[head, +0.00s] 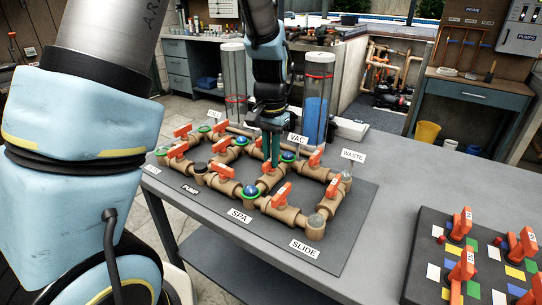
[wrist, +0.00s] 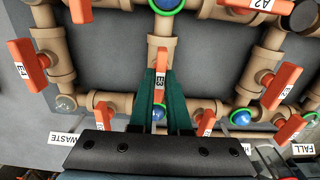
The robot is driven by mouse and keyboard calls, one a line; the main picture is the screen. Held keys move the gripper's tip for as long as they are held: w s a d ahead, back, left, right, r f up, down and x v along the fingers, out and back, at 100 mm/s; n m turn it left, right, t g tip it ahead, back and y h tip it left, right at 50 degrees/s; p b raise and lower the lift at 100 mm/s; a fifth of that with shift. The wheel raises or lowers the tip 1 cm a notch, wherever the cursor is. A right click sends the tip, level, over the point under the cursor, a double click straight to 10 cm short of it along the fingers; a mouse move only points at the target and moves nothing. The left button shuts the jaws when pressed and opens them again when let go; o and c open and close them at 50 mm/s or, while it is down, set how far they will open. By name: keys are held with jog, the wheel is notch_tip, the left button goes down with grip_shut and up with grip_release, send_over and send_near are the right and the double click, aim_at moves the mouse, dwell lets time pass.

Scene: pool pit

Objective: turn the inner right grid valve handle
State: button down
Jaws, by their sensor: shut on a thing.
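The pipe grid of tan pipes with orange valve handles stands on a dark board (head: 345,215) on the grey table. My gripper (head: 271,158) reaches straight down into the grid's middle. In the wrist view its dark green fingers (wrist: 160,90) are shut on an orange valve handle (wrist: 160,85) with a label that looks like E3. That handle lies lengthwise between the fingers, in line with the pipe it sits on. In the head view it is mostly hidden by the fingers. Another orange handle, E4 (wrist: 28,60), is at the left in the wrist view.
Upright sign plates WASTE (head: 354,155) and VAC (head: 297,138) stand close by the gripper. A clear cylinder with blue water (head: 316,112) stands behind the grid. A second board with orange handles (head: 465,250) is at the right. Bare table (head: 385,190) lies between the boards.

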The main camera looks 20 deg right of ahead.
jog(key=shift+m, duration=0.4)
jog(key=m, duration=0.3)
jog(key=shift+m, duration=0.4)
jog(key=m+p, duration=0.1)
jog(key=m, duration=0.3)
jog(key=shift+r, duration=0.1)
jog(key=m+p, duration=0.2)
jog(key=m, duration=0.3)
jog(key=shift+m+p, duration=1.6)
jog(key=shift+m, duration=0.6)
jog(key=c, duration=0.9)
grip_release()
